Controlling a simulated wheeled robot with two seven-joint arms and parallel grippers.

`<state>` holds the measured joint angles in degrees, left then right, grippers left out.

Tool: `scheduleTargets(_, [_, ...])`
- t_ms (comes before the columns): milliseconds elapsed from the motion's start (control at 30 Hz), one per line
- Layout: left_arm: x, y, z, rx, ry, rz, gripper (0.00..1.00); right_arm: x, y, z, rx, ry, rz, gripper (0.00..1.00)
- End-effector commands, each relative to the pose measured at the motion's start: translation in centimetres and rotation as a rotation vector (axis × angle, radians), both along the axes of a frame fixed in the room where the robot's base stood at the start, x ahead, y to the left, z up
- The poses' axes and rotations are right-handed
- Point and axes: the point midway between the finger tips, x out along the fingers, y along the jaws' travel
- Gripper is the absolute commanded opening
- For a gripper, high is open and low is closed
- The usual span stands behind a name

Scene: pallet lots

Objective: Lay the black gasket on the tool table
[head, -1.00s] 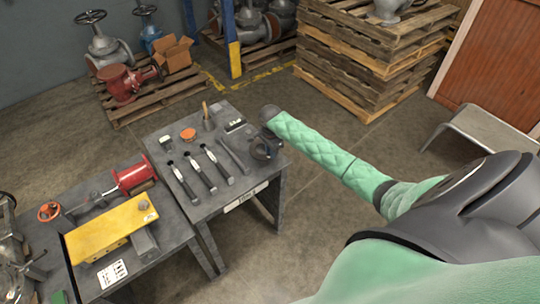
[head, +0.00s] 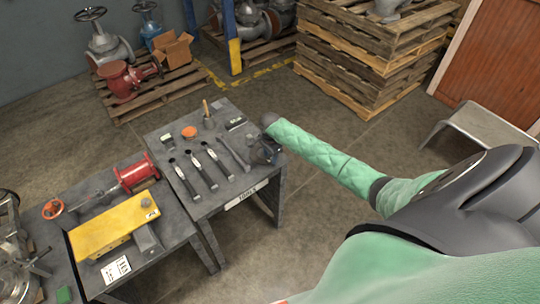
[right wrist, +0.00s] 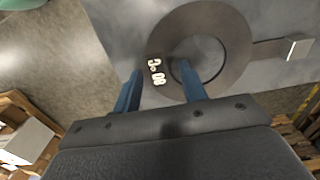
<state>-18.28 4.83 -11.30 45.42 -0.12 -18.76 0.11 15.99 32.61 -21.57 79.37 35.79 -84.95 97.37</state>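The black gasket (right wrist: 232,35) is a dark flat ring with a white number mark in the right wrist view. In the head view, the gasket and the fingers are small, dark and hard to separate. In the head view, my right gripper (head: 268,152) points down at the right end of the tool table (head: 218,203). The gasket is over or on the table top; I cannot tell whether it touches. My left gripper is not visible.
Several dark-handled tools (head: 207,168) lie in a row left of the gripper. Another table with a yellow block (head: 112,225) is at lower left. Stacked pallets (head: 370,55) stand behind.

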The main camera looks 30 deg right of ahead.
Motion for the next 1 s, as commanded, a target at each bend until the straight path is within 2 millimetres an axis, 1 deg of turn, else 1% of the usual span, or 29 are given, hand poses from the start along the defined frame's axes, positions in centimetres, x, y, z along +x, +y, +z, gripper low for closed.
scheduleTargets(267, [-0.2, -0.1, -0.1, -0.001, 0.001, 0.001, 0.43, 0.0, 0.0, 0.1, 0.000, -0.001, 0.000, 0.42])
scheduleTargets(367, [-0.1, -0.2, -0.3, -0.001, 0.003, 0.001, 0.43, 0.1, 0.0, 0.7, 0.000, -0.003, 0.001, 0.42])
scheduleTargets(433, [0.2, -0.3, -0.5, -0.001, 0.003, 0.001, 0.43, 0.1, 0.0, 1.4, 0.000, -0.002, 0.001, 0.42])
scheduleTargets(500, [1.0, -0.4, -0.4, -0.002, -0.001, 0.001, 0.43, 0.1, 0.0, 2.5, 0.001, -0.003, 0.001, 0.42])
scheduleTargets(600, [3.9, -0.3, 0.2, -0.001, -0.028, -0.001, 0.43, 0.1, 0.0, 4.4, 0.000, -0.003, 0.002, 0.42])
scheduleTargets(800, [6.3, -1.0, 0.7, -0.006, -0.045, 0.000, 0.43, 0.1, 0.0, 8.3, 0.000, -0.003, 0.001, 0.42])
scheduleTargets(900, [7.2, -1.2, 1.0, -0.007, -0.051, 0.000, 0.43, 0.1, 0.0, 9.9, 0.000, -0.003, 0.001, 0.42])
scheduleTargets(1000, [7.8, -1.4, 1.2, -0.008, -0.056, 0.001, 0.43, 0.1, 0.0, 11.0, 0.000, -0.001, 0.001, 0.42])
